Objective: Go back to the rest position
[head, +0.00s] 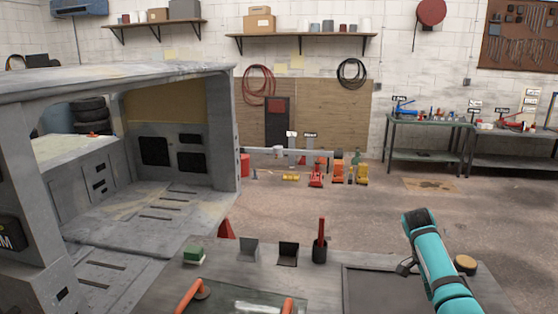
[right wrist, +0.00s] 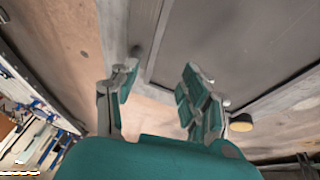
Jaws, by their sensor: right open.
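My right arm, teal with black joints, comes up from the lower right in the head view. Its gripper is not clear there. In the right wrist view my right gripper (right wrist: 157,82) is open, with its two grey and teal fingers well apart and nothing between them. Beyond the fingers lies a dark panel with a raised rim (right wrist: 215,45). My left gripper shows in neither view.
A grey frame (head: 225,130) stands left. The floor beyond is mostly clear.

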